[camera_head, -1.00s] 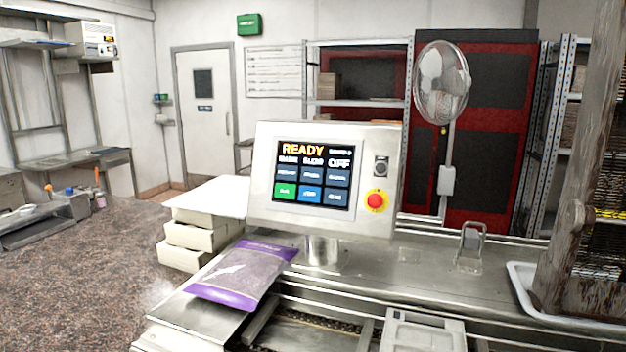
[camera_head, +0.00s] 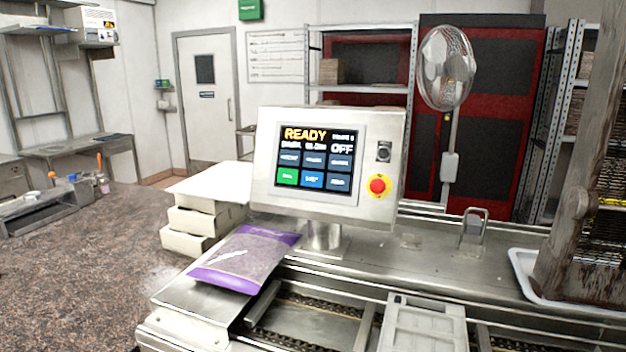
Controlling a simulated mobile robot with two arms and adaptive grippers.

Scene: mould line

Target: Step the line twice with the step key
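A grey control panel (camera_head: 329,165) stands on a short post at the middle of the line. Its screen (camera_head: 316,157) reads READY, with OFF at the right below it. Under that are several keys: dark ones, a green key (camera_head: 287,176) at bottom left and a blue key (camera_head: 312,179) at bottom middle. The key labels are too small to read surely. A red stop button (camera_head: 377,185) on a yellow ring is right of the screen. The line (camera_head: 320,305) runs below, with a pale mould (camera_head: 423,325) on it. Neither gripper is in view.
A purple bag (camera_head: 245,258) lies on a metal plate left of the panel's post. Stacked white boxes (camera_head: 205,215) stand behind it. A metal loop handle (camera_head: 474,229) and a white tray (camera_head: 520,270) are to the right. A fan (camera_head: 446,70) stands behind.

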